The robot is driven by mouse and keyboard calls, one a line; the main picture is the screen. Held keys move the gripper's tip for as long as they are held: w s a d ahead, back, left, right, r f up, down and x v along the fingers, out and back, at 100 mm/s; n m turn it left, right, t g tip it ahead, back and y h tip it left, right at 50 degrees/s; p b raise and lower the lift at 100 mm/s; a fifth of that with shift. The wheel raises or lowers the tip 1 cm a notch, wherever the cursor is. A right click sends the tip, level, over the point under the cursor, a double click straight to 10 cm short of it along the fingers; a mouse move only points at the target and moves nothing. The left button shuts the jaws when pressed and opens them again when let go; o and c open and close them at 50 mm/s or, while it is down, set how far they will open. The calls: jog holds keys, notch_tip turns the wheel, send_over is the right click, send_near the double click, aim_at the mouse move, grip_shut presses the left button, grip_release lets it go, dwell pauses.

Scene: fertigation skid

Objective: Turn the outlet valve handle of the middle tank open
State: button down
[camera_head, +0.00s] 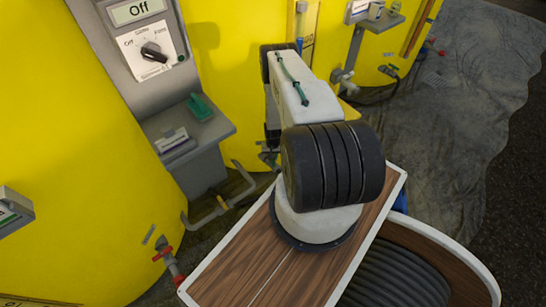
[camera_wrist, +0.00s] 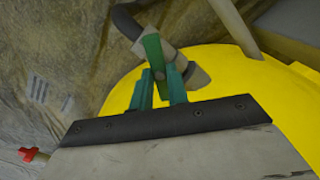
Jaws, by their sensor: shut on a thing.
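In the wrist view, a green valve handle (camera_wrist: 153,52) stands on a grey valve and pipe (camera_wrist: 187,64) beside a yellow tank (camera_wrist: 235,88). My gripper (camera_wrist: 163,80) has its two teal fingers closed around the lower part of this handle. In the head view, the middle yellow tank (camera_head: 228,50) is partly behind my white and black arm. The arm hides the gripper and the held handle there. How far the handle is turned is hard to tell.
A control box reading "Off" with a black knob (camera_head: 152,51) stands at left, above a grey shelf (camera_head: 212,130) holding a green item. A red valve handle (camera_head: 162,253) is on the left tank (camera_head: 70,130). A wrinkled grey sheet (camera_head: 455,110) covers the floor at right.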

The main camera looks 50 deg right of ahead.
jog(key=n, duration=0.7)
jog(key=shift+w, duration=0.1)
dwell(0.5)
jog(key=c, duration=1.4)
grip_release()
jog(key=shift+o, duration=0.2)
jog(key=shift+r, duration=0.1)
jog(key=shift+r, duration=3.85)
